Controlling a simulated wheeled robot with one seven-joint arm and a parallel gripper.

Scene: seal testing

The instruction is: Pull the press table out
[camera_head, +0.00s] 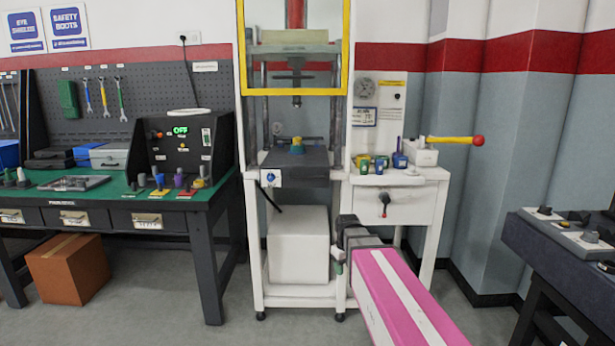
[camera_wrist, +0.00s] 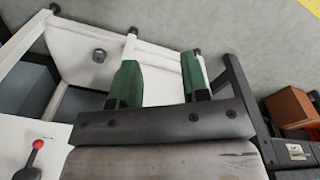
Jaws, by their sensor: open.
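The press table is a dark slab (camera_head: 310,160) inside the white press frame, under the ram (camera_head: 296,101). A white front plate with a blue round knob (camera_head: 270,178) is on its left front. A small yellow and blue part (camera_head: 297,145) sits on top of the slab. My gripper (camera_head: 341,252) is low in front of the press's right leg, below and to the right of the table, and touches nothing that I can make out. In the wrist view my gripper (camera_wrist: 160,80) has its green fingers apart with nothing between them. I cannot identify the press table in the wrist view.
A yellow safety guard (camera_head: 295,92) is raised above the table. A white side cabinet (camera_head: 410,205) on the right carries small coloured parts and a yellow lever with a red ball (camera_head: 477,140). A green workbench (camera_head: 120,195) stands left. A white box (camera_head: 299,245) is under the press.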

